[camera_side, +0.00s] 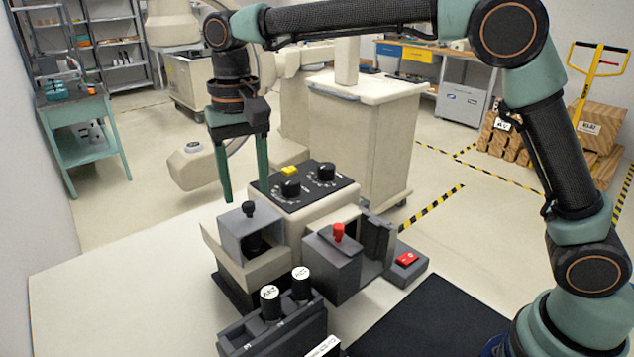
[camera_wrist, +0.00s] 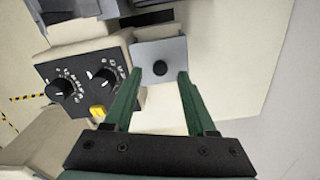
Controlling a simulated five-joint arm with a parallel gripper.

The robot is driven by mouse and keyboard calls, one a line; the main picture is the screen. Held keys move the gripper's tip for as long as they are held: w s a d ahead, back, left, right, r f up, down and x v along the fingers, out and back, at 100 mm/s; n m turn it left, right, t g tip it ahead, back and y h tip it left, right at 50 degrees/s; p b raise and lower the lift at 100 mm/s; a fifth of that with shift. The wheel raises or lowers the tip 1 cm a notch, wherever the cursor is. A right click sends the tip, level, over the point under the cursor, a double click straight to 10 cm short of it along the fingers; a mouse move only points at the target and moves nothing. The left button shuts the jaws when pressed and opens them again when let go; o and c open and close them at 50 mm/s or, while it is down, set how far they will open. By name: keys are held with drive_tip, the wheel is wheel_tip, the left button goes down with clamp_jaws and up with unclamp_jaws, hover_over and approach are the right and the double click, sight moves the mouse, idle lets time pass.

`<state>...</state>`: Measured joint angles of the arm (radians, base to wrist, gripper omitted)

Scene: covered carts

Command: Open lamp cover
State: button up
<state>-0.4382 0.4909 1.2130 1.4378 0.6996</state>
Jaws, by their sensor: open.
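A grey box-like cover (camera_side: 240,228) with a black knob (camera_side: 249,209) on top sits at the left front of the beige machine; no label marks it as the lamp cover. It also shows in the wrist view (camera_wrist: 146,50), with its knob (camera_wrist: 160,68) between the fingertips in the picture. My gripper (camera_side: 245,196) points down with two green fingers spread apart and empty. In the side view the fingertips are just above the knob's height; the exact depth is unclear. A second dark grey cover (camera_side: 332,268) has a red knob (camera_side: 338,232), beside an open dark bay.
A black panel (camera_side: 304,190) with two dials and a yellow button (camera_side: 291,170) lies right behind the cover. A dark rack (camera_side: 270,330) holds two white-topped cylinders. A red switch (camera_side: 407,259) sits at right. The white tabletop (camera_side: 110,270) at left is clear.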

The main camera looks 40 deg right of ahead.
drive_tip(key=shift+f, duration=1.15)
clamp_jaws()
drive_tip(key=shift+r, duration=0.1)
idle(0.5)
